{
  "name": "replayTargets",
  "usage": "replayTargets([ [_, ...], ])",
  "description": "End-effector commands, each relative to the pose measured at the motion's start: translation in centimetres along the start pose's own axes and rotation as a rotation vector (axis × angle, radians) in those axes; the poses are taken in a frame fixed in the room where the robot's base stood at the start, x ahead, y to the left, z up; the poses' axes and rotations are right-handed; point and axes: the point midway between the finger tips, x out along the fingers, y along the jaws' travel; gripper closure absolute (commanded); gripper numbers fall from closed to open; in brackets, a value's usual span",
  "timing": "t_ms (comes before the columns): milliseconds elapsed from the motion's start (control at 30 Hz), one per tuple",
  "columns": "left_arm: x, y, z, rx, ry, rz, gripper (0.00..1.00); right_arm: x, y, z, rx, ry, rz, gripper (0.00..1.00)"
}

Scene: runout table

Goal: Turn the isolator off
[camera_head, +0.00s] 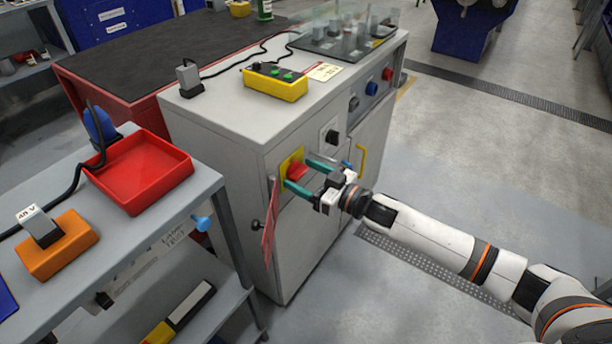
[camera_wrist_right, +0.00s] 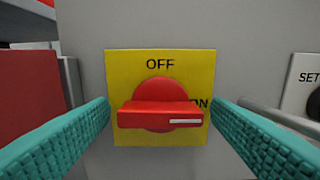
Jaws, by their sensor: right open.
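The isolator has a yellow plate (camera_wrist_right: 130,70) on the grey cabinet's front, marked OFF at the top and ON at the right. Its red handle (camera_wrist_right: 150,116) lies level, and its white mark is at the right end, beside ON. In the head view the red handle (camera_head: 297,171) shows partly between my fingers. My right gripper (camera_head: 298,174) is open, with one teal finger on each side of the handle. In the right wrist view, gaps show between both fingertips and the handle. My left gripper is not in view.
A black knob (camera_head: 331,137), a blue knob (camera_head: 371,88) and a yellow door handle (camera_head: 361,158) sit right of the isolator. A red panel (camera_head: 269,230) sticks out at its left. A side table with a red tray (camera_head: 140,202) stands left. The floor at right is clear.

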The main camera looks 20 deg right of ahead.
Motion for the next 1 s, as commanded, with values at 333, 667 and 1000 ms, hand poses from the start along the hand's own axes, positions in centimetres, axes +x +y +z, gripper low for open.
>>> replayTargets([
  [333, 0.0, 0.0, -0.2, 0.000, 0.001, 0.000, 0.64, 0.0, 0.0, 0.0, 0.000, 0.000, 0.000, 0.71],
  [667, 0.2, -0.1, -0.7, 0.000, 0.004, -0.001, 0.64, 0.0, 0.0, 0.1, -0.043, -0.001, 0.000, 0.73],
  [1000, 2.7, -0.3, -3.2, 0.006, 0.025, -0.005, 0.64, -0.1, 0.0, 0.2, -0.272, 0.000, 0.000, 0.73],
])
